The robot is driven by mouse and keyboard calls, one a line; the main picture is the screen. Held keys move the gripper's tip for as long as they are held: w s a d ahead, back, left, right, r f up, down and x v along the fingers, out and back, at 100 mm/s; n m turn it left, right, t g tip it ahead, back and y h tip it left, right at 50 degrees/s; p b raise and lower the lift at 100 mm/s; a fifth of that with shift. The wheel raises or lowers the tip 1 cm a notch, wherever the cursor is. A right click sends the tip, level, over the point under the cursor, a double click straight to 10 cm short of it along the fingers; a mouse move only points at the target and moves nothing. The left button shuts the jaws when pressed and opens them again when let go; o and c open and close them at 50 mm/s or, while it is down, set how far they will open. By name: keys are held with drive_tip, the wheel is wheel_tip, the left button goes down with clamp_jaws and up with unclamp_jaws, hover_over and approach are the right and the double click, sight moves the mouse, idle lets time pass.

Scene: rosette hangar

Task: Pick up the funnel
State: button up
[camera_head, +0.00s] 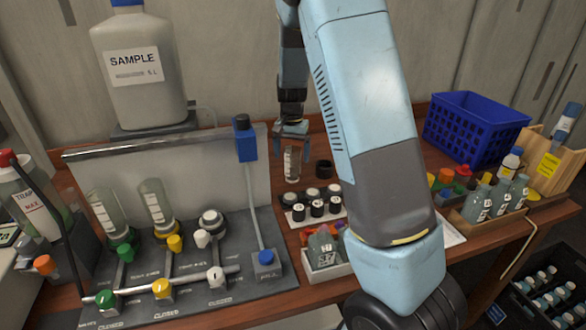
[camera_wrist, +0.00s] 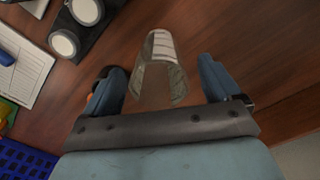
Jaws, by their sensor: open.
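A small clear, tapered piece with pale markings (camera_head: 291,165) stands on the wooden bench in the head view, left of a small black cup. It may be the funnel; I cannot tell for certain. The same clear piece shows in the wrist view (camera_wrist: 160,48), between the two blue fingers. My gripper (camera_head: 291,143) is open and points down at it, with one finger on each side. The fingers look apart from the piece. No other clear funnel shape shows.
The valve rig (camera_head: 190,270) is at left, under a sample jug (camera_head: 138,70). A blue basket (camera_head: 475,125) and a bottle tray (camera_head: 485,215) are at right.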

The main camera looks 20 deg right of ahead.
drive_tip(key=shift+f, duration=1.2)
drive_tip(key=shift+c, duration=0.3)
drive_tip(key=c, duration=1.1)
